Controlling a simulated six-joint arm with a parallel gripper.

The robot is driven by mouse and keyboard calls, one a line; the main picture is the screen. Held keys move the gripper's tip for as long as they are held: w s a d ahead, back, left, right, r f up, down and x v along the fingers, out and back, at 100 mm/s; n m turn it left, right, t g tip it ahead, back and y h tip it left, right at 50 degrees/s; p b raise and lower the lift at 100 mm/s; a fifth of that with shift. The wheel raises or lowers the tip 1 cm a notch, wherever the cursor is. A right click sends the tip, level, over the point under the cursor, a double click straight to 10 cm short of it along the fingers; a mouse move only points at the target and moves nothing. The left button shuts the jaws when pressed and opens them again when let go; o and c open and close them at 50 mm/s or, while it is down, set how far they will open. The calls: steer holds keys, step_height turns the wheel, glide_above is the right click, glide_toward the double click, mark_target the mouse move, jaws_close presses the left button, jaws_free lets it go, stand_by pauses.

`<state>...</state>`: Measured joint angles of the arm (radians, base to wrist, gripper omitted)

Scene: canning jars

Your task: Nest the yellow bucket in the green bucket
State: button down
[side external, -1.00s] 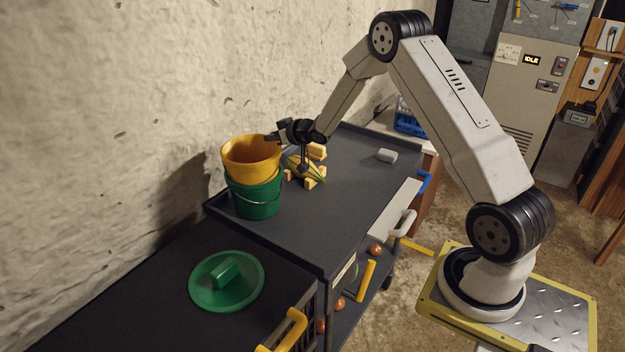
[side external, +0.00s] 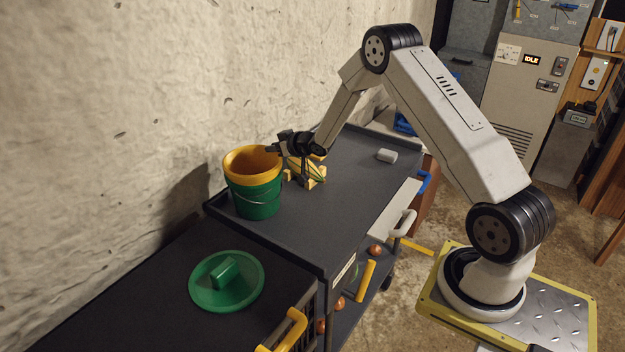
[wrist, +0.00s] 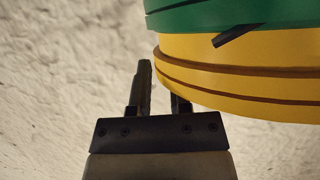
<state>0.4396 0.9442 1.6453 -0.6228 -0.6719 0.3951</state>
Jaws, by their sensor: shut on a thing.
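The green bucket (side external: 257,197) stands upright on the dark cart top near the wall. The yellow bucket (side external: 238,166) sits inside it, with only its upper band and rim showing above the green rim. My gripper (side external: 275,149) is at the right side of the yellow rim and is shut on it. In the wrist view my gripper (wrist: 160,85) has one finger outside the yellow bucket (wrist: 235,80) and the other hidden partly behind its rim. The green bucket (wrist: 240,14) shows at the top of that view.
Corn cobs on a wooden rack (side external: 308,174) stand just right of the buckets, close below my gripper. A green lid (side external: 226,281) lies on the nearer surface. A pale block (side external: 386,155) lies farther right. The rough wall (side external: 120,110) is close behind.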

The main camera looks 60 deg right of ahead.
steer(key=shift+f, duration=0.15)
steer(key=shift+c, duration=2.4)
jaws_free()
steer(key=shift+f, duration=0.1)
steer(key=shift+s, duration=0.1)
steer(key=v, duration=0.7)
steer(key=shift+s+r, duration=0.25)
steer(key=shift+a, duration=0.1)
